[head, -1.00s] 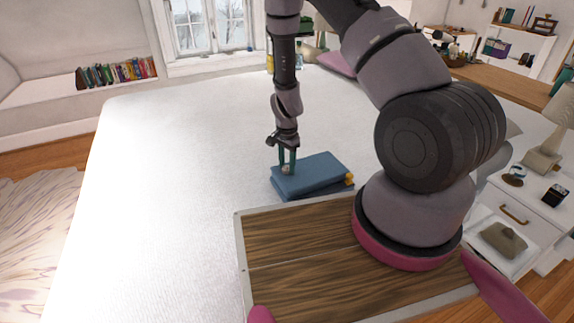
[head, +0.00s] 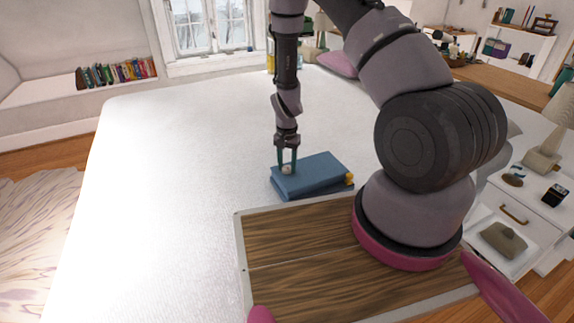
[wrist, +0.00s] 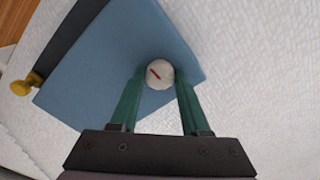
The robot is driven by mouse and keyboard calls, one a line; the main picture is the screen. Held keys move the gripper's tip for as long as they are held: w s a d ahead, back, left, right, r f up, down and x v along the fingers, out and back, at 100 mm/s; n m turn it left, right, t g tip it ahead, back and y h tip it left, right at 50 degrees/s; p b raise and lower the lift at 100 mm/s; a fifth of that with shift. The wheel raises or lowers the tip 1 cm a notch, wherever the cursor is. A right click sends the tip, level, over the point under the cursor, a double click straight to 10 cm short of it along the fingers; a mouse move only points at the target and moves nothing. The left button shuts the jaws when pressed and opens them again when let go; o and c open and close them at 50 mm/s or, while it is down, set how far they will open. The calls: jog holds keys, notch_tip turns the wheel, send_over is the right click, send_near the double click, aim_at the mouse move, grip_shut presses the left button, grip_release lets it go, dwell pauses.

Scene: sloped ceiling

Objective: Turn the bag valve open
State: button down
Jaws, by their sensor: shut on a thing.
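A blue, block-like bag (head: 318,175) lies on the white bed; it also fills much of the wrist view (wrist: 100,65). A round white valve (wrist: 160,74) with a red mark sits on its upper face near one end. In the head view the valve (head: 286,170) shows small between my fingertips. My gripper (wrist: 160,82) points down with its green fingers on either side of the valve, shut on it. The red mark runs diagonally in the wrist view. A yellow piece (wrist: 26,84) sticks out at the bag's far end from the valve.
The white bed surface (head: 180,190) is clear around the bag. A wood-topped panel (head: 310,250) lies in front of it. A nightstand (head: 525,205) with a lamp stands at the right. Books (head: 118,73) line the window ledge.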

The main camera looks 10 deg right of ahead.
aim_at(287, 167)
jog(key=shift+c, duration=1.9)
grip_release()
jog(key=shift+r, duration=0.1)
notch_tip(287, 167, up, 11)
jog(key=shift+f, duration=0.2)
